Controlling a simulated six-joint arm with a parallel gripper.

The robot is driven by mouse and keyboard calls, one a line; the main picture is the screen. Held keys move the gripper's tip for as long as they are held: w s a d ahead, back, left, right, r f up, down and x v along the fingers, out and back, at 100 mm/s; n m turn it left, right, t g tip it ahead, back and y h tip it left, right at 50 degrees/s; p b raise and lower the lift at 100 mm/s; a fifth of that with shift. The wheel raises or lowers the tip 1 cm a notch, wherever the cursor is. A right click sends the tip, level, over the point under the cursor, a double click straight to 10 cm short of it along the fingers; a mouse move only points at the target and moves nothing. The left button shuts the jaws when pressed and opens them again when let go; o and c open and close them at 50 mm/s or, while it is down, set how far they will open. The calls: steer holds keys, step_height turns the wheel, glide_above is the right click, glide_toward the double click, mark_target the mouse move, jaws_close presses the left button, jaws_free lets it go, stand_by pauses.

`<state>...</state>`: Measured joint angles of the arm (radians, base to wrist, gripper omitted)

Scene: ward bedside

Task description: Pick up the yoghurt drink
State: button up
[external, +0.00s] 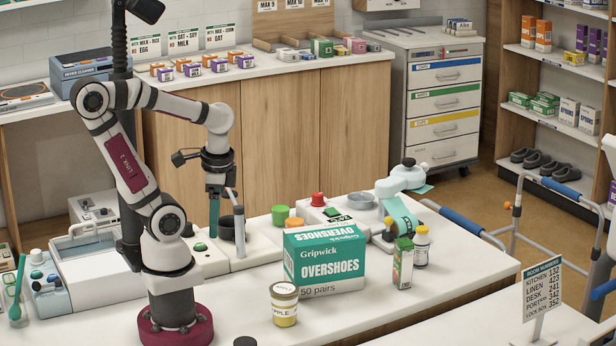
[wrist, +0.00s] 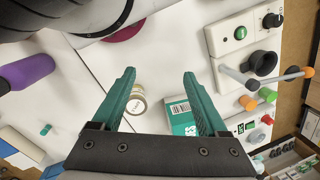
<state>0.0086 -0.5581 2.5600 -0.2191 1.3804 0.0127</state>
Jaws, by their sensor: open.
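My gripper (external: 214,232) hangs in the air over the left part of the white table, fingers pointing down. In the wrist view its two teal fingers (wrist: 159,74) stand apart with nothing between them. No item is clearly labelled as a yoghurt drink. A small white bottle (external: 421,250) stands beside a slim green-and-white carton (external: 403,264); I cannot read either.
An apple jar (external: 285,306) and a large green overshoes box (external: 324,260) stand mid-table. Behind the box are control units with coloured knobs (external: 318,200). Bare table (external: 375,315) shows at the front right.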

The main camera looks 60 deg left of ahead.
steer(key=w+a+t, duration=0.3)
steer(key=w, duration=0.9)
steer(key=w+a+f+t, duration=0.1)
steer(key=w+a+t, duration=0.25)
steer(key=w, duration=0.85)
steer(key=w+a+t, duration=0.3)
steer(key=w+t, duration=0.1)
steer(key=w, duration=0.9)
steer(key=t+h, duration=0.1)
steer(key=h, duration=0.8)
glide_toward(422, 228)
steer(key=shift+m, duration=0.4)
steer(key=x, duration=1)
steer(key=shift+f, duration=0.4)
steer(key=shift+s, duration=0.1)
jaws_close()
